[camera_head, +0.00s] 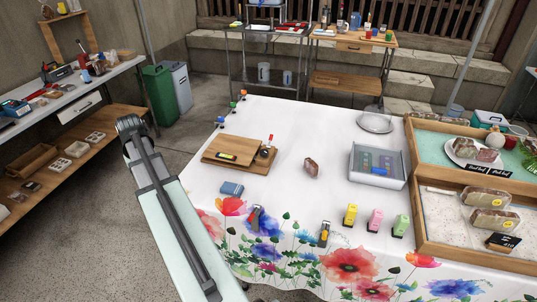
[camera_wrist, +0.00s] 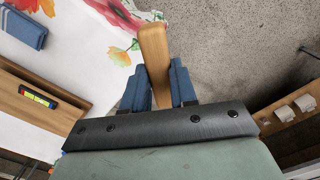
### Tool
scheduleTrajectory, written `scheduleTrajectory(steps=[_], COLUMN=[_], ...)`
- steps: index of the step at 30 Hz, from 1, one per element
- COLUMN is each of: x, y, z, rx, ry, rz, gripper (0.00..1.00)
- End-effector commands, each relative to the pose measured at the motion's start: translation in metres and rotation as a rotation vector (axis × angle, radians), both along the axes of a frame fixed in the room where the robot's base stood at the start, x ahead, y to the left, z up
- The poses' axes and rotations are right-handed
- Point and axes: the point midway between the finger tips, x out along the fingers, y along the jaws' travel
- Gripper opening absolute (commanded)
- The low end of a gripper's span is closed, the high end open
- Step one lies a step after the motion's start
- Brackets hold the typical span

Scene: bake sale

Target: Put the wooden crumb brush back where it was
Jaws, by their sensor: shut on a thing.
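The wooden crumb brush (camera_wrist: 154,48) shows in the wrist view as a plain, light wooden piece with a rounded end. My gripper (camera_wrist: 158,88) is shut on it, with one blue finger on each side. The brush points up in the picture, away from the gripper, and its lower part is hidden between the fingers. It appears held over the table's edge, with the flowered cloth to its left and grey floor to its right. In the head view my arm is at the left, and I cannot make out the gripper or the brush there.
The white flowered table (camera_head: 290,140) holds stacked wooden boards (camera_head: 220,160), a blue block (camera_head: 231,188), a bread slice (camera_head: 311,167), a grey tray (camera_head: 378,181) and yellow, pink and green items in front. Wooden crates (camera_head: 421,205) fill the right. The cloth between the boards and tray is mostly clear.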

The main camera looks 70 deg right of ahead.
Motion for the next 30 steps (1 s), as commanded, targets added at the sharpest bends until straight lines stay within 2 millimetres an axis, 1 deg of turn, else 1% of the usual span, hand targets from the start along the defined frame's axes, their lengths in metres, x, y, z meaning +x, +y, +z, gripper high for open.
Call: scheduleTrajectory(steps=[1,3,11,17,23,29,30], x=[-0.008,-0.02,-0.067,-0.109,-0.155,-0.206,-0.217], y=[-0.015,-0.034,-0.099,-0.148,-0.194,-0.238,-0.247], z=[0.0,0.0,-0.001,-0.001,-0.001,-0.002,-0.002], rx=[0.0,0.001,0.004,0.005,0.008,0.01,0.011], ry=[0.001,0.001,0.003,0.006,0.008,0.008,0.009], rz=[-0.027,-0.06,-0.184,-0.279,-0.375,-0.47,-0.489], gripper=[0.0,0.0,0.0,0.0,0.0,0.0,0.0])
